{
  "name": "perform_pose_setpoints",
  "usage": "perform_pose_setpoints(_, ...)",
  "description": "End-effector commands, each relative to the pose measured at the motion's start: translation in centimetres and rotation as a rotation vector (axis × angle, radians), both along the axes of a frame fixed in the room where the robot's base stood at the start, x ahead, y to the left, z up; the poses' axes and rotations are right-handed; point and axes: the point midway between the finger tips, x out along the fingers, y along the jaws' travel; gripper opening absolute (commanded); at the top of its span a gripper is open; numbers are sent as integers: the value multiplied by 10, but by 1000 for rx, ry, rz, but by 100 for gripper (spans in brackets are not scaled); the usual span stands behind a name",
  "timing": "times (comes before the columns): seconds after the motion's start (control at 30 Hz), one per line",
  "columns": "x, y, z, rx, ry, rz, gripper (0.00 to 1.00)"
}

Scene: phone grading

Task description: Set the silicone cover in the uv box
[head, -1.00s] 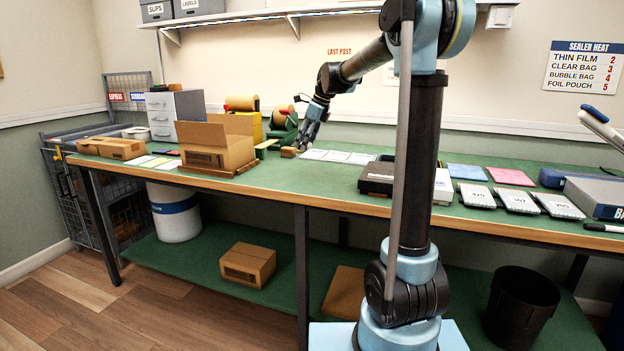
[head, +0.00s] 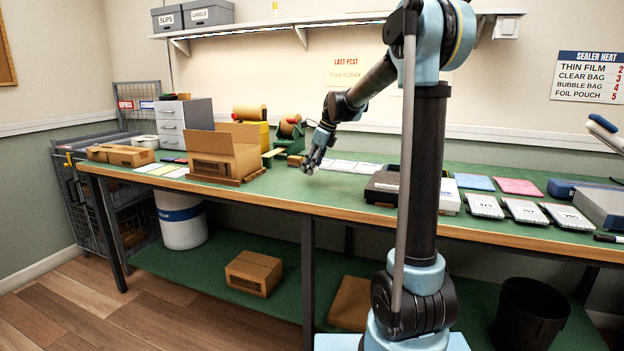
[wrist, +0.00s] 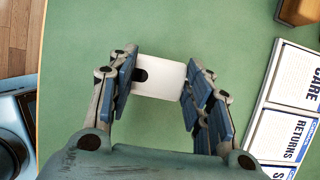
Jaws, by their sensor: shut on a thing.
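The silicone cover appears to be the thin white piece (wrist: 158,78) with a dark rounded cut-out near its left end, in the wrist view. My gripper (wrist: 157,90) is shut on it, with finger pads at its left and right ends. In the head view my gripper (head: 311,168) is low over the green bench, left of the dark box; the cover cannot be made out there. The dark, low box (head: 383,187) with a pale part at its right may be the uv box; my arm column hides some of it, and I cannot see inside.
White cards (head: 345,167) lie behind my gripper; the wrist view shows printed cards (wrist: 290,100) at right. An open carton (head: 225,155) stands at left. Several grey-white trays (head: 523,211) and blue (head: 474,182) and pink (head: 519,187) mats lie at right. Bench between carton and dark box is mostly clear.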

Motion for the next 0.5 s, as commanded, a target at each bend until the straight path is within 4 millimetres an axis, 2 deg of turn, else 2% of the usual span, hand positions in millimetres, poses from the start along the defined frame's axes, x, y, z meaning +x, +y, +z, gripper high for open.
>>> perform_pose_setpoints(0.17, 0, 0, -13, 0, 0, 0, 25)
perform_pose_setpoints(0.37, 0, 0, -39, 0, 0, 0, 25)
perform_pose_setpoints(0.5, 0, 0, -43, 0, 0, 0, 25)
